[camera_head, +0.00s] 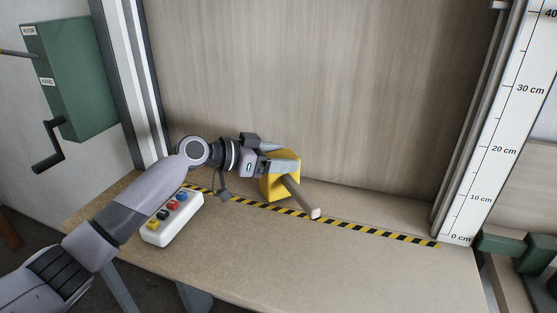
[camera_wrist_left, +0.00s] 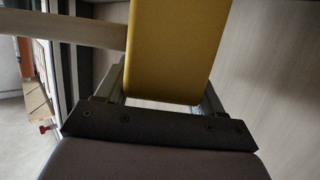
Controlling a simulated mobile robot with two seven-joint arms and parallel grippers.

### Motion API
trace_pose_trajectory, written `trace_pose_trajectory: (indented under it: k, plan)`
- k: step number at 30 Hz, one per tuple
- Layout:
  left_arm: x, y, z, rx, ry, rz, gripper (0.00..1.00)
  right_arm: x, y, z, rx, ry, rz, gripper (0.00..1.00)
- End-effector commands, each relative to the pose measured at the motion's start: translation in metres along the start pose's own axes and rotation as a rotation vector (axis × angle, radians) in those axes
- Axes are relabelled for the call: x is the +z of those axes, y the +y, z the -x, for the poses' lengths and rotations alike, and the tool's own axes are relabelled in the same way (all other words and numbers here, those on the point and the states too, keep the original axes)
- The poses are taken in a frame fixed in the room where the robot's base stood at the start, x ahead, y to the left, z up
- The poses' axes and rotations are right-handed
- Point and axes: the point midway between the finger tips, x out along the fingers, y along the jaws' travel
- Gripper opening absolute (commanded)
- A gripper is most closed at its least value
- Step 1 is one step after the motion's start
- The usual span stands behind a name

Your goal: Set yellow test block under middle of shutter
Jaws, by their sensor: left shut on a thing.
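The yellow test block (camera_head: 270,187) is in the head view near the middle of the shutter opening, with a pale rod-like handle (camera_head: 303,197) sticking out toward the front right. My left gripper (camera_head: 283,165) is shut on the block from the left. In the left wrist view the block (camera_wrist_left: 172,55) sits between the fingers, with the handle (camera_wrist_left: 75,28) running left. The shutter (camera_head: 300,80) is a large light wood-look panel behind the block. Whether the block touches the surface below is unclear. My right gripper is not in view.
A yellow-black striped line (camera_head: 350,224) runs along the table (camera_head: 330,265). A white button box (camera_head: 172,217) lies below my left arm. A green box with a crank (camera_head: 75,75) is at left, a centimetre scale (camera_head: 498,130) at right. The table's front right is clear.

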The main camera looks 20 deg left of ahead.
Motion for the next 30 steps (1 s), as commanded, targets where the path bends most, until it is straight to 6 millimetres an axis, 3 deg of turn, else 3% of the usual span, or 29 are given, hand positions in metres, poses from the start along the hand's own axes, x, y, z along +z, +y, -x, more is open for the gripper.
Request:
trace_pose_trajectory:
  k: [12,13,15,25,30]
  plan:
    - [0.01,0.0,-0.003,-0.001,0.003,-0.001,0.35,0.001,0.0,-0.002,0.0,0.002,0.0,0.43]
    - [0.009,0.0,-0.003,-0.001,0.001,-0.001,0.77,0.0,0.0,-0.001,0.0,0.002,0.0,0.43]
    - [0.009,0.0,-0.003,-0.001,0.001,-0.001,0.93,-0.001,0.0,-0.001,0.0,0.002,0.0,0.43]
    - [0.007,0.0,-0.002,-0.001,0.001,-0.001,0.93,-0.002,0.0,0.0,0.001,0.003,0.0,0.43]
    - [0.009,-0.001,0.016,-0.003,0.002,-0.002,0.93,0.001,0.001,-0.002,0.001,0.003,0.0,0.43]
